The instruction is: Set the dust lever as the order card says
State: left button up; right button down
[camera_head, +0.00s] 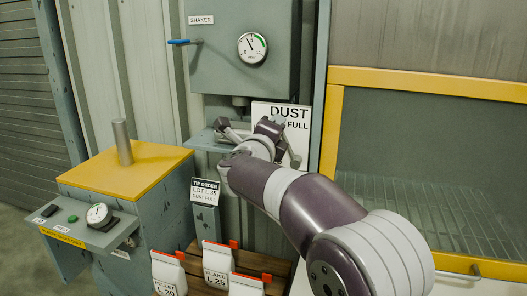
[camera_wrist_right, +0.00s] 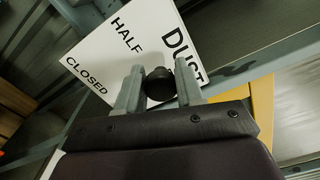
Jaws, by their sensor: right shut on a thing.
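The order card (camera_head: 205,191) reads TIP ORDER, LOT L 35, DUST FULL. The white dust sign (camera_head: 292,112) shows DUST and FULL in the head view; my right arm covers its lower part. In the right wrist view the sign (camera_wrist_right: 106,50) shows DUST, HALF and CLOSED. A round black knob (camera_wrist_right: 160,84), seemingly the dust lever's end, sits between the fingers of my right gripper (camera_wrist_right: 160,76), which is shut on it. The lever's shaft is hidden, so I cannot tell which mark it points to. My left gripper is in neither view.
A grey shaker box with a blue handle (camera_head: 180,42) and dial (camera_head: 252,47) is above. A yellow-topped cabinet (camera_head: 140,168) stands at left. Several labelled bags (camera_head: 218,262) stand below on wood. A yellow-framed booth (camera_head: 430,83) is at right.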

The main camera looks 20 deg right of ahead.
jog(key=d+m+b, duration=0.1)
jog(key=s+d+m+b, duration=0.1)
jog(key=m+b, duration=0.1)
jog(key=shift+s+d, duration=0.25)
jog(key=shift+s, duration=0.05)
jog(key=shift+s+d+m+b, duration=0.4)
jog(key=shift+d+m+b, duration=0.4)
jog(key=shift+m, duration=0.3)
jog(key=shift+a, duration=0.1)
jog(key=c, duration=0.9)
grip_release()
jog(key=shift+o, duration=0.7)
jog(key=shift+s+r, duration=0.3)
jog(key=b+v, duration=0.2)
jog(key=v, duration=1)
jog(key=shift+s, duration=0.3)
jog(key=shift+a, duration=0.1)
